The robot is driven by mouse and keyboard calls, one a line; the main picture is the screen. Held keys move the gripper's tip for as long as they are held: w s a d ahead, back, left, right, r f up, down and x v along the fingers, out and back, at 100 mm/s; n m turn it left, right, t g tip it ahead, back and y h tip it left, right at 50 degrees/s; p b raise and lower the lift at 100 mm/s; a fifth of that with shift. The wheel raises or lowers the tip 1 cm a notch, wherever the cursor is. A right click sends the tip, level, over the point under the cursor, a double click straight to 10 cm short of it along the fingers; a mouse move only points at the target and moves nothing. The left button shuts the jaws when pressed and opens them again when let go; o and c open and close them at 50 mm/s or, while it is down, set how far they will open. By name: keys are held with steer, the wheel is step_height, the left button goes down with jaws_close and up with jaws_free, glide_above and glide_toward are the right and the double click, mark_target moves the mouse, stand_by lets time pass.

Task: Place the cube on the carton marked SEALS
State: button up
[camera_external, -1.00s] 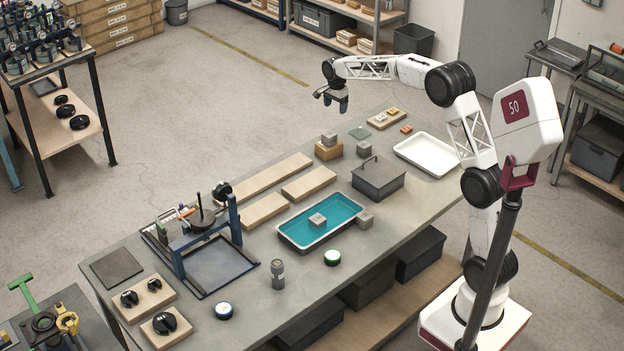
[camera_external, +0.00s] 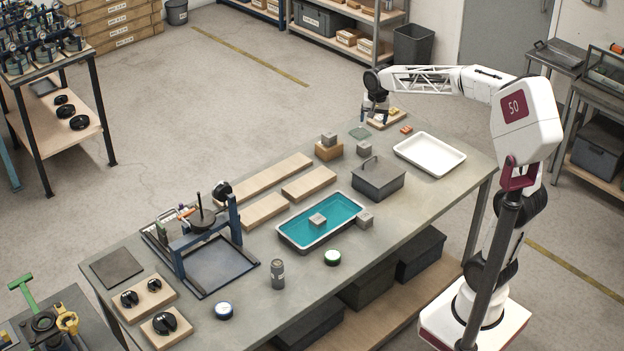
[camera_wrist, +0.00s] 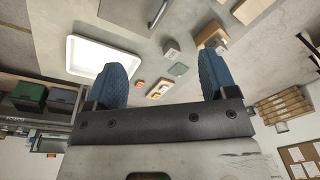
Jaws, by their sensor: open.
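Several similar grey cubes show in the external view. One cube (camera_external: 329,138) sits on a small brown carton (camera_external: 328,151), one (camera_external: 364,149) stands on the table to its right, one (camera_external: 317,220) is in the teal tray, and one (camera_external: 365,219) is beside that tray. I cannot read any SEALS marking. My gripper (camera_external: 375,115) is open and empty, above the table's far end near a small wooden board (camera_external: 378,124). In the wrist view, blue fingers (camera_wrist: 163,80) are spread apart, with a grey cube (camera_wrist: 171,47) beyond them.
A white tray (camera_external: 429,141) and a lidded grey box (camera_external: 378,179) stand near the gripper. Small orange pieces (camera_external: 406,129) and a green pad (camera_external: 358,133) lie near the board. Wooden planks (camera_external: 309,184), the teal tray (camera_external: 295,240) and a blue frame (camera_external: 178,262) occupy the rest.

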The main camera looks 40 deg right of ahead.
steer(key=s+a+f+n, duration=0.1)
steer(key=s+f+n, duration=0.1)
steer(key=s, duration=0.9)
steer(key=s+a+f+n+t, duration=0.1)
steer(key=s+a+f+n, duration=0.1)
steer(key=s, duration=1)
steer(key=s+a+f+n, duration=0.1)
steer(key=s+f+n, duration=0.3)
steer(key=s, duration=0.8)
steer(key=shift+a+n, duration=0.15)
steer(key=shift+n, duration=0.55)
